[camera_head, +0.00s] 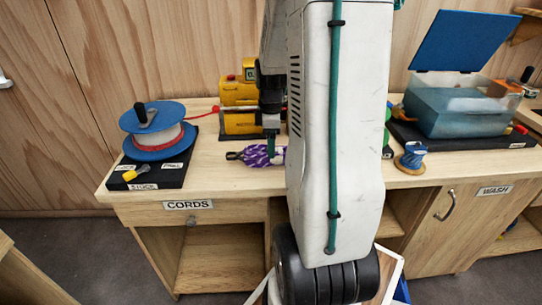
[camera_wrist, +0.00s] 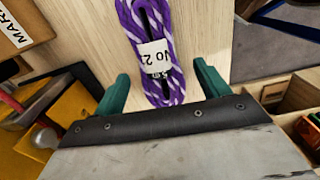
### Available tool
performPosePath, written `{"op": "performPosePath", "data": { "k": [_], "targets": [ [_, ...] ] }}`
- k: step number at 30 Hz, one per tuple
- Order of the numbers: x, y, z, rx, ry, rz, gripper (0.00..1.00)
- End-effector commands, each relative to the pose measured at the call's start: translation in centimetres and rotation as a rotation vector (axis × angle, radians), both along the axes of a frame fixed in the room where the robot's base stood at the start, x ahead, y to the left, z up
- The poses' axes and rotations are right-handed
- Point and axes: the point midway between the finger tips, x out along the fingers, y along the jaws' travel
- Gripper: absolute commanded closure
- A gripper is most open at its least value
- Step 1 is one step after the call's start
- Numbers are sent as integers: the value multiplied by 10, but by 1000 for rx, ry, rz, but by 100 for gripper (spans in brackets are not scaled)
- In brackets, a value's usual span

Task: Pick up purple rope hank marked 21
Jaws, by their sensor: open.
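The purple and white rope hank (camera_head: 256,156) lies on the wooden worktop, partly hidden behind my arm in the head view. In the wrist view the hank (camera_wrist: 152,50) runs down from the top edge, with a white band (camera_wrist: 153,58) reading "No 2" and part of the number out of sight. My gripper (camera_wrist: 161,72) is open, with one teal finger on each side of the hank's near end and gaps between. In the head view my gripper (camera_head: 272,148) points down at the hank; I cannot tell its exact height.
A blue cord reel (camera_head: 156,132) stands on a black base at the left. A yellow machine (camera_head: 238,105) stands behind the hank. A blue-lidded tank (camera_head: 455,105) and a small blue spool (camera_head: 411,157) are at the right. Bare worktop (camera_head: 215,172) lies left of the hank.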

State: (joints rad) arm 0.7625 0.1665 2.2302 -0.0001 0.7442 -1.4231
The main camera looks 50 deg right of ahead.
Motion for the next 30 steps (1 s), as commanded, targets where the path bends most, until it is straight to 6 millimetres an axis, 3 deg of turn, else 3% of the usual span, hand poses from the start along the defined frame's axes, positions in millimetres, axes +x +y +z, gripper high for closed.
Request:
{"op": "performPosePath", "data": {
  "k": [9, 17, 18, 24, 30],
  "targets": [
    [-1, -3, -44, 3, 2, 0, 25],
    [-1, -4, -47, 0, 0, -1, 25],
    [-1, -4, -47, 0, 0, -1, 28],
    [-1, -4, -47, 0, 0, -1, 82],
    [-1, -4, -46, 0, 0, -1, 82]
  ]
}}
